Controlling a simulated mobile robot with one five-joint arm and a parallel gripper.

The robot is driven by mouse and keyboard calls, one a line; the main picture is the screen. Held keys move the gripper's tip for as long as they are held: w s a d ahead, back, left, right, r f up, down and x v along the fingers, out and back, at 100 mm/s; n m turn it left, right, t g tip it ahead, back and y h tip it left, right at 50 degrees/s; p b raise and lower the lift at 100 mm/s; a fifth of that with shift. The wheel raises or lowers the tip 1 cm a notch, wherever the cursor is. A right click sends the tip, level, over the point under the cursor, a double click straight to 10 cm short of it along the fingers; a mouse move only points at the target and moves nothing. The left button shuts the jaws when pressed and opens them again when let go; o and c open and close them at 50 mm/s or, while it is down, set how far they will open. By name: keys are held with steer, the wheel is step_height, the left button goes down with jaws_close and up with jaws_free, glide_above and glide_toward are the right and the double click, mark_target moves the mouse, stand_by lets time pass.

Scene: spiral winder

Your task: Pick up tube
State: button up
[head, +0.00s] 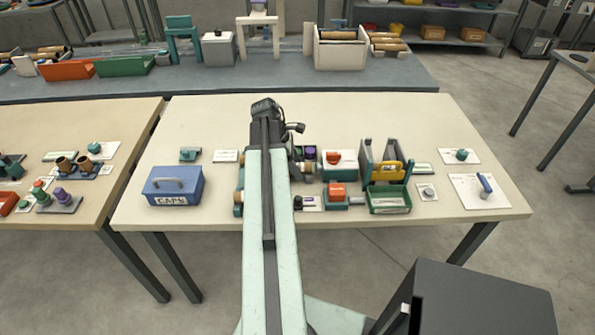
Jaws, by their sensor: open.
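My pale green arm (268,210) reaches up the picture across the middle of the light wooden table. Dark joint parts show at its far end. The fingers of my gripper cannot be made out; the arm seems to hide them. A teal and tan device (238,190) is mostly hidden behind the arm, and its tan end (308,167) shows on the right. I cannot tell whether it holds a tube. Brown tubes (387,42) lie on a rack on the back bench, and a tube (337,35) lies across the cream box there.
A blue CAPS box (172,186) stands left of the arm. To the right are a red-topped block (336,191), a green tray (389,200) and a blue-handled item (485,184) on a white card. The table's back strip is clear. A dark box (474,300) stands at the lower right.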

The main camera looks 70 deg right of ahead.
mark_target(297, 164)
steer(key=shift+f, duration=0.2)
jaws_close()
stand_by(0.3)
step_height(297, 164, up, 11)
steer(key=p, duration=1)
steer(key=shift+f+p, duration=0.1)
steer(key=shift+p, duration=0.2)
steer(key=shift+f, duration=0.1)
